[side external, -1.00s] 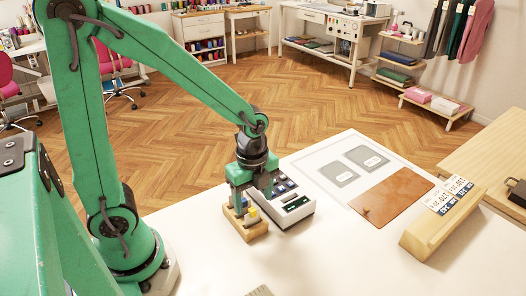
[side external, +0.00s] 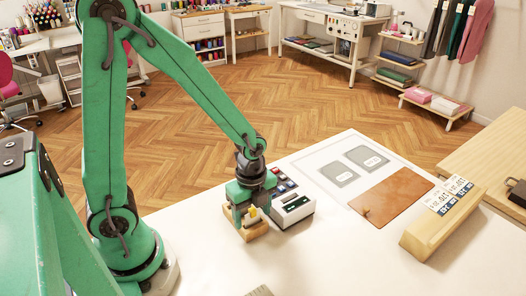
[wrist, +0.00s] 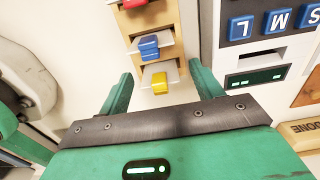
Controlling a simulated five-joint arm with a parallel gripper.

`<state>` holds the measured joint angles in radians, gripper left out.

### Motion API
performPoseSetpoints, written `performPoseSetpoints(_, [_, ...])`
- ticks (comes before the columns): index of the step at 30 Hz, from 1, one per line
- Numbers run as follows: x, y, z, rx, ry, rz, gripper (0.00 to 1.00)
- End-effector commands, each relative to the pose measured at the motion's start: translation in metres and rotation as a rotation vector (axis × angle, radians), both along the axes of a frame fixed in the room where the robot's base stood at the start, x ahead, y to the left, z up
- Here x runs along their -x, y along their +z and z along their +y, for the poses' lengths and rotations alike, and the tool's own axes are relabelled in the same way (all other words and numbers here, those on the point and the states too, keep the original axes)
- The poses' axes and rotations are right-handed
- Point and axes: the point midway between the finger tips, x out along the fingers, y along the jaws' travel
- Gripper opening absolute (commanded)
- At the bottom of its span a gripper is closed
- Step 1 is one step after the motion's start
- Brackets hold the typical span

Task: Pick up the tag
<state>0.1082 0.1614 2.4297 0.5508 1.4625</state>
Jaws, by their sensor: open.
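A wooden stand (wrist: 186,45) holds a row of pale tags, each with a coloured clip: red (wrist: 134,3), blue (wrist: 149,47) and yellow (wrist: 158,81). The yellow clip's tag (wrist: 161,72) is nearest my gripper (wrist: 160,76), between its two open fingers in the wrist view. I see space at both sides of that tag, so nothing is gripped. In the side view my gripper (side external: 252,213) is low over the wooden stand (side external: 252,231), and the yellow clip (side external: 252,213) shows between the fingers. The gripper hides most of the stand there.
A white machine with blue S, M, L keys (wrist: 273,21) stands close beside the stand; it also shows in the side view (side external: 297,207). Beyond are a brown board (side external: 392,194), grey pads (side external: 338,174) and a wooden block with printed cards (side external: 440,225). The front tabletop is clear.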

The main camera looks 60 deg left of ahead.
Motion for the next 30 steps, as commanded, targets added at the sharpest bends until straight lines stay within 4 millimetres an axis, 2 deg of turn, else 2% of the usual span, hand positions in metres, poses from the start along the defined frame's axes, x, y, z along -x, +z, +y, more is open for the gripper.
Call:
performPoseSetpoints(6, [-0.0001,0.0002,0.0000,0.000,0.000,0.000,0.65])
performPoseSetpoints(14, [-0.0001,0.0003,0.0000,0.000,0.000,0.000,0.18])
performPoseSetpoints(23, [-0.0002,0.0007,0.0000,0.000,0.000,-0.001,0.18])
performPoseSetpoints(30, [-0.0007,0.0082,-0.0001,0.000,0.000,-0.003,0.18])
